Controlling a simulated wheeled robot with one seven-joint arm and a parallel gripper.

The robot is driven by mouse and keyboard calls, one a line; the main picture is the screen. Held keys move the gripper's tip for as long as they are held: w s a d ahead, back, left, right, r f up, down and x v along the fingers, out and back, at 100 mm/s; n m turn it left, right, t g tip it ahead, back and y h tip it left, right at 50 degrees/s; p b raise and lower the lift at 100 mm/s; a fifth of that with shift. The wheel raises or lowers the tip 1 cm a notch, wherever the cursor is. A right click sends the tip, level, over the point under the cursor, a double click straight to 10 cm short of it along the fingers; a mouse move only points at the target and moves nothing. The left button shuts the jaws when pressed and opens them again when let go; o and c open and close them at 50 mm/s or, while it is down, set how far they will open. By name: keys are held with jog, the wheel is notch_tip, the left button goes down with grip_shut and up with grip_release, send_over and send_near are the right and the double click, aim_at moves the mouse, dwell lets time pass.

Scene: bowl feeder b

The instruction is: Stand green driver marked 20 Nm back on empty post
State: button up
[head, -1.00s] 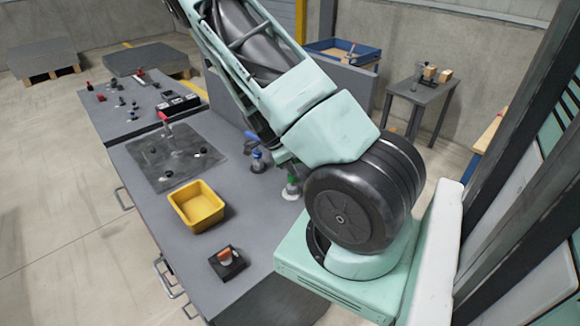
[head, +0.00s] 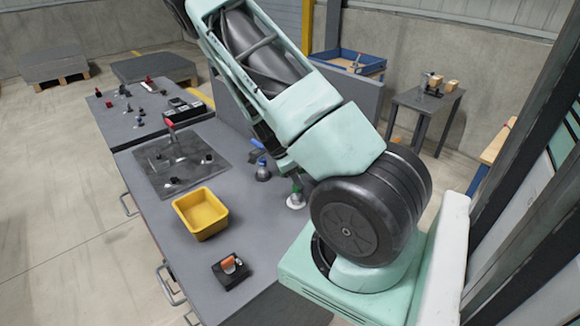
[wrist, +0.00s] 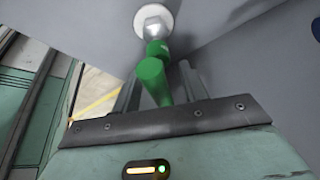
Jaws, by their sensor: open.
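The green driver (wrist: 152,76) appears upright, its handle between the fingers of my gripper (wrist: 160,88) in the wrist view. The fingers are open, one on each side of the handle; contact cannot be made out. Beyond the handle is a metal part on a round white base (wrist: 140,20). In the head view the green driver (head: 296,187) shows at the white base (head: 295,203) on the bench, partly behind my arm. Its 20 Nm marking is not readable. Whether a separate empty post is in view I cannot tell.
A blue-topped driver (head: 262,172) stands close by, left of the green one. A yellow bin (head: 202,213), a black block with an orange part (head: 230,270) and a dark plate (head: 170,165) with a red-handled tool (head: 170,126) are on the bench (head: 150,212).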

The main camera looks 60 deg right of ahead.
jog(key=b+v, duration=0.3)
jog(key=v, duration=1.4)
jog(key=shift+r, duration=0.1)
jog(key=a+f+n+t+y+b, duration=0.1)
jog(key=a+f+n+y+b, duration=0.1)
jog(key=a+n, duration=0.85)
jog(key=a+f+n+t+y+b, duration=0.15)
jog(key=a+n, duration=0.35)
jog(key=a, duration=1)
jog(key=s+a+n+b, duration=0.3)
jog(key=s+a+n, duration=1.2)
jog(key=n, duration=0.3)
jog(key=shift+a+n+t, duration=0.35)
jog(key=shift+a, duration=0.35)
jog(key=shift+f+y, duration=0.1)
jog(key=shift+y, duration=0.15)
